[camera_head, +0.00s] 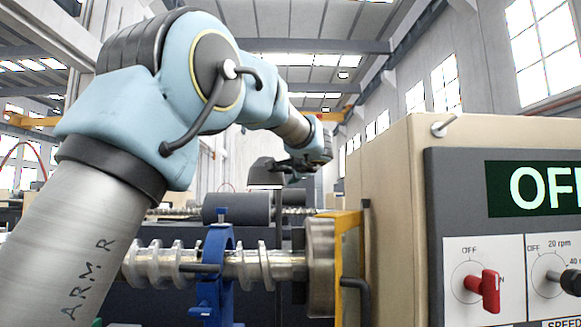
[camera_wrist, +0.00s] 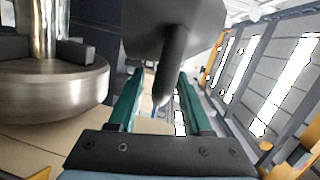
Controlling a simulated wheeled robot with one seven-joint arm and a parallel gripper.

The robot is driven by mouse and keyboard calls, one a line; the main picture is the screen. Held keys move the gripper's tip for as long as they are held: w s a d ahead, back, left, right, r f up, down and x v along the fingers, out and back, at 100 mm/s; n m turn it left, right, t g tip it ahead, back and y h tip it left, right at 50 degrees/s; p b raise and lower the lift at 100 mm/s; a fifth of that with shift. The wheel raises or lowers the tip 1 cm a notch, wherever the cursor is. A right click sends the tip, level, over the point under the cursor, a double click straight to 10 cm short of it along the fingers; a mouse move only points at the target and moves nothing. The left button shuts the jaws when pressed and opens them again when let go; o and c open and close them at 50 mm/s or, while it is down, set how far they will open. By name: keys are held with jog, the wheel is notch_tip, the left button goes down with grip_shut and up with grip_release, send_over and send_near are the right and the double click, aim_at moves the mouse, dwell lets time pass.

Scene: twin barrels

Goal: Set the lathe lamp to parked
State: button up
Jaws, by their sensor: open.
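A dark grey rounded body with a stubby rod, which looks like the lathe lamp (camera_wrist: 180,30), fills the upper middle of the wrist view. Its rod hangs down into the space between the two green fingers of my gripper (camera_wrist: 160,75). The fingers stand apart, and I cannot tell whether either touches the rod. In the head view a dark hood shape, probably the lamp (camera_head: 265,172), is above the lathe, just left of my gripper (camera_head: 294,168). The gripper is small and partly dark there. The lamp's mounting is not clear.
The lathe's chuck (camera_head: 321,265) holds a silver screw shaft (camera_head: 155,264) in a blue steady rest (camera_head: 216,275). A beige headstock (camera_head: 388,220) with an OFF display (camera_head: 540,189) and a red switch (camera_head: 487,288) stands right. A yellow guard (camera_head: 346,222) edges the chuck.

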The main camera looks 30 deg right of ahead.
jog(key=shift+w+f, duration=0.1)
jog(key=shift+w, duration=0.35)
jog(key=shift+d, duration=0.1)
jog(key=c, duration=0.8)
jog(key=shift+f, duration=0.15)
grip_shut()
